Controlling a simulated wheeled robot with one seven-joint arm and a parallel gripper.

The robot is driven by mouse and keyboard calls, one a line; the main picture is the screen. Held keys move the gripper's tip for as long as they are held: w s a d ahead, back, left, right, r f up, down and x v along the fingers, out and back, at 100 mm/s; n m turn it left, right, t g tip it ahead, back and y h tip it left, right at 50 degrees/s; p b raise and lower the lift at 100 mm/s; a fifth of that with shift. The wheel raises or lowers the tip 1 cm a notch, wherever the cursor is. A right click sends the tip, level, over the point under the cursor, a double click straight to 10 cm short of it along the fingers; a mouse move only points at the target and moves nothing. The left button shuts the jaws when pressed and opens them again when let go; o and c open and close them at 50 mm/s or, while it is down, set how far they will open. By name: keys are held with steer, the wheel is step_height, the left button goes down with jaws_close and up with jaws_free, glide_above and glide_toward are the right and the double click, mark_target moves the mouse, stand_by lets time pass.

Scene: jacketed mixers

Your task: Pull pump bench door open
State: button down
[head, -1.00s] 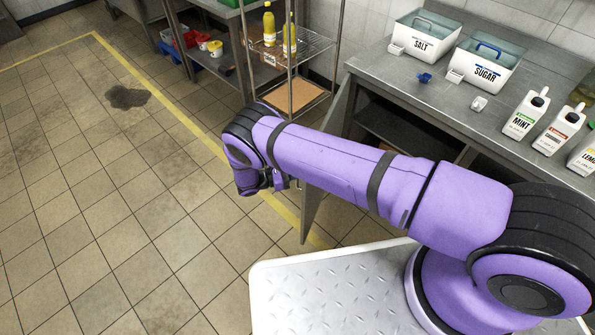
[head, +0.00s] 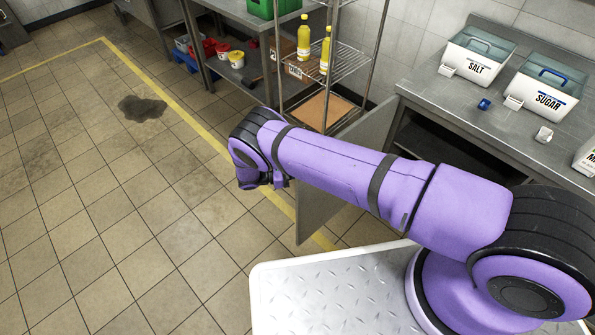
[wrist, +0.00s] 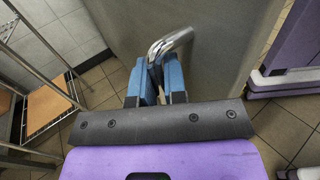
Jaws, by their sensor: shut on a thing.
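The pump bench door (head: 322,205) is a grey metal panel that stands swung out from the steel bench (head: 470,135). The dark inside of the bench (head: 425,142) shows behind it. In the wrist view the door's flat face (wrist: 225,55) fills the upper middle, with a curved chrome handle (wrist: 172,43) on it. My gripper (wrist: 160,82) has its blue fingers shut on this handle. In the head view my purple arm covers part of the door, and the handle is hidden.
A wire rack (head: 335,68) with yellow bottles stands beyond the door. Salt (head: 478,58) and sugar (head: 545,88) bins sit on the bench top. The tiled floor at left is open, with a dark wet patch (head: 142,108) beyond the yellow line.

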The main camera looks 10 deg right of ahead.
stand_by(0.3)
steer(key=c, duration=1.2)
jaws_free()
steer(key=a, duration=1)
steer(key=shift+a, duration=0.4)
